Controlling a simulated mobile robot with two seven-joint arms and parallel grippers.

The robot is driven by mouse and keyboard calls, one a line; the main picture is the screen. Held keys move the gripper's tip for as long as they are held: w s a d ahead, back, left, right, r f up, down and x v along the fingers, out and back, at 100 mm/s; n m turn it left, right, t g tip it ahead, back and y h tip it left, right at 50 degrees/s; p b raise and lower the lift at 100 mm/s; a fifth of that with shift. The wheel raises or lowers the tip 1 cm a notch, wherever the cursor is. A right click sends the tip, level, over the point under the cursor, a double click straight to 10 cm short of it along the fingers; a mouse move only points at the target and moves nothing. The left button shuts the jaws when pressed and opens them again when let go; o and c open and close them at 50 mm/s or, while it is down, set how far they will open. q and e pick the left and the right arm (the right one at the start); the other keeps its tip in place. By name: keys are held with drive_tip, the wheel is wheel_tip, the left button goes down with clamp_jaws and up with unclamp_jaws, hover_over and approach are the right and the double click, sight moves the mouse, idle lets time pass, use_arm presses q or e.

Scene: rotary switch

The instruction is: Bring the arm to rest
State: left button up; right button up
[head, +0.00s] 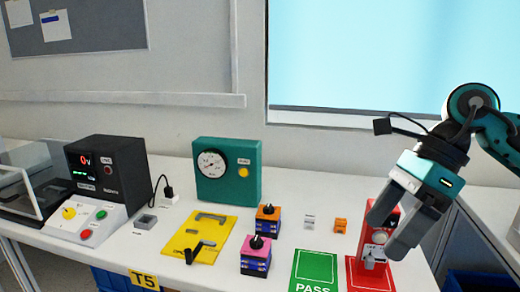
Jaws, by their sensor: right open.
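My right gripper (390,236) is open and empty, with its two grey fingers pointing down over the right part of the table. It is in front of a red upright stand (391,215) and hides part of it; whether they touch I cannot tell. Two rotary switches with black knobs stand near the table's middle: one with an orange top (267,217) and one with a pink top (256,255). My left gripper is not in view.
A green PASS mat (315,268) and a red mat (368,278) lie at the front right. A yellow plate with a black handle (205,230), a teal gauge box (228,185) and a black meter with a red display (108,168) are further left. Small grey and orange parts lie behind the mats.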

drive_tip(key=s+a+m+y+p, duration=0.2)
drive_tip(key=a+m+y, duration=0.6)
drive_tip(key=a+y, duration=0.7)
drive_tip(key=w+d+f+m+t+h+p, duration=0.1)
drive_tip(key=d+f+m+t+h, duration=0.35)
drive_tip(key=m, duration=0.65)
drive_tip(key=w+d+f+m+t+h, duration=0.1)
drive_tip(key=f+m+t+h, duration=0.4)
drive_tip(key=m+t, duration=0.4)
drive_tip(key=w+d+f+m+t+h+p, duration=0.1)
drive_tip(key=w+d+f+m+t+h, duration=0.15)
drive_tip(key=f+m+t, duration=0.65)
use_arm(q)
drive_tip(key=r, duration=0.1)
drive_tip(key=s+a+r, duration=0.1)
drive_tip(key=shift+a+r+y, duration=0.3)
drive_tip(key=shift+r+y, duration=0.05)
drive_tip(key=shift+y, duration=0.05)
use_arm(e)
drive_tip(key=s+d+f+m+g+h, duration=0.2)
drive_tip(key=s+f+m+g+h, duration=0.1)
drive_tip(key=s+f+m+g, duration=0.2)
drive_tip(key=s+d+f+m+g+h, duration=0.3)
drive_tip(key=s+f+m+g, duration=0.2)
drive_tip(key=s+f+m, duration=0.2)
wheel_tip(320, 180, down, 2)
drive_tip(key=shift+s+d+f+h, duration=0.25)
drive_tip(key=shift+s+d+h, duration=0.1)
drive_tip(key=shift+s, duration=0.7)
drive_tip(key=shift+g, duration=0.25)
